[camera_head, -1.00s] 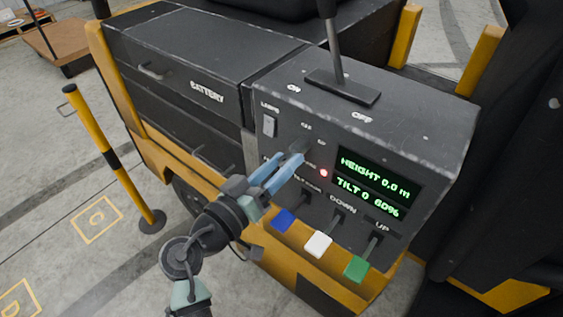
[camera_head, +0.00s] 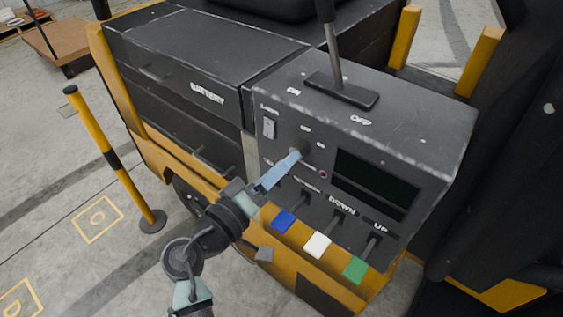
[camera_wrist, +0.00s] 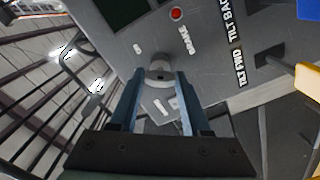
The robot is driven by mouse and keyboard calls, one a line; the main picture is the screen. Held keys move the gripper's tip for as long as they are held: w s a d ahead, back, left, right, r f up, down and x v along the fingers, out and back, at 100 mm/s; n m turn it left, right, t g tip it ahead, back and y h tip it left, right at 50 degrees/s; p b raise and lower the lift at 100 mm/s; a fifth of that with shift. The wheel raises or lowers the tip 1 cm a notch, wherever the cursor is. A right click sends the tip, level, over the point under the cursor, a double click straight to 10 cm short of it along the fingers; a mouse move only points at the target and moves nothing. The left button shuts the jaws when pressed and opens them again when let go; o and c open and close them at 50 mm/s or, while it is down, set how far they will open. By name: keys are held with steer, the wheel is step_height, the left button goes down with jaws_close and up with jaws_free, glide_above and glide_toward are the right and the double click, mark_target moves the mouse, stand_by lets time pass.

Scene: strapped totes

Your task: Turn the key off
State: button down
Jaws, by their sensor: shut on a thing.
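The key switch (camera_wrist: 159,70) is a round grey fitting on the dark control panel (camera_head: 262,180), below the OFF and ON labels in the head view. My gripper (camera_head: 295,156) is at the switch with its blue fingers shut on the key. In the wrist view the fingers reach to both sides of the round fitting; the key itself is mostly hidden between them. The display (camera_head: 372,186) is dark, with no text. The small red lamp (camera_head: 323,174) beside the switch looks dull and unlit; it also shows in the wrist view (camera_wrist: 176,14).
Blue (camera_head: 283,221), white (camera_head: 317,244) and green (camera_head: 354,269) levers stick out below the switch, close to my gripper. A rocker switch (camera_head: 268,128) is at the upper left. A tall lever (camera_head: 336,65) stands on top. A yellow-black post (camera_head: 112,158) stands at left.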

steer(key=shift+n+p, duration=1.35)
steer(key=shift+n, duration=1.95)
steer(key=shift+c, duration=1.8)
jaws_free()
steer(key=shift+a, duration=0.1)
steer(key=b+v, duration=0.2)
steer(key=v, duration=1.1)
